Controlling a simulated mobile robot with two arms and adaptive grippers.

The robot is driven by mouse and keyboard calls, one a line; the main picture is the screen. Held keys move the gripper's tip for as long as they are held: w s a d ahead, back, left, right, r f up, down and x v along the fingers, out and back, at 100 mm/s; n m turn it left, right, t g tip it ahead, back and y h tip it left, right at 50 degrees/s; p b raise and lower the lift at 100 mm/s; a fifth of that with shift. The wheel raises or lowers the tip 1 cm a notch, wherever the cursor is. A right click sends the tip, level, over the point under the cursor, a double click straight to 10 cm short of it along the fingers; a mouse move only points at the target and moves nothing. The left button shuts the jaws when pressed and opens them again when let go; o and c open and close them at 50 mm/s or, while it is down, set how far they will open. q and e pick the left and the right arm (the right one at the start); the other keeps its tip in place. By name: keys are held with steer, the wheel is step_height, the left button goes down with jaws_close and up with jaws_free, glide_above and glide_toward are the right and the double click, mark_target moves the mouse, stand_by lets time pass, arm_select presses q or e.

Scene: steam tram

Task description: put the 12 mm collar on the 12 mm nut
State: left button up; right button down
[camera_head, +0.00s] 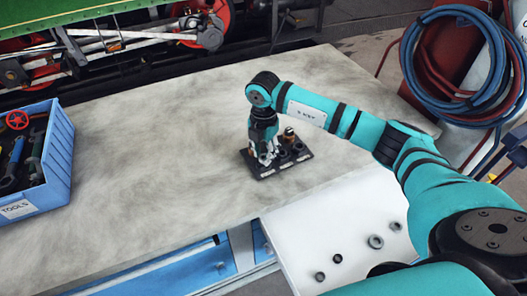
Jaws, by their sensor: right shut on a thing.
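My right gripper (266,154) points down over the left part of a small dark plate (266,171) on the grey worktop. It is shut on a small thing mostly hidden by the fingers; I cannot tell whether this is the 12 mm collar. Dark nuts or rings (299,147) stand on the plate, and a brass-coloured piece (290,134) shows at its back. The plate's labels are too small to read, so I cannot tell which nut is the 12 mm one. My left gripper is out of view.
A blue tool box (58,150) stands at the left. The worktop (160,150) between box and plate is clear. Hoses (412,70) hang at the upper right.

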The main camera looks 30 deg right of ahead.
steer(key=shift+f, duration=0.1)
stand_by(0.3)
steer(key=c, duration=0.8)
jaws_free()
step_height(320, 180, up, 7)
steer(key=p, duration=0.5)
stand_by(0.7)
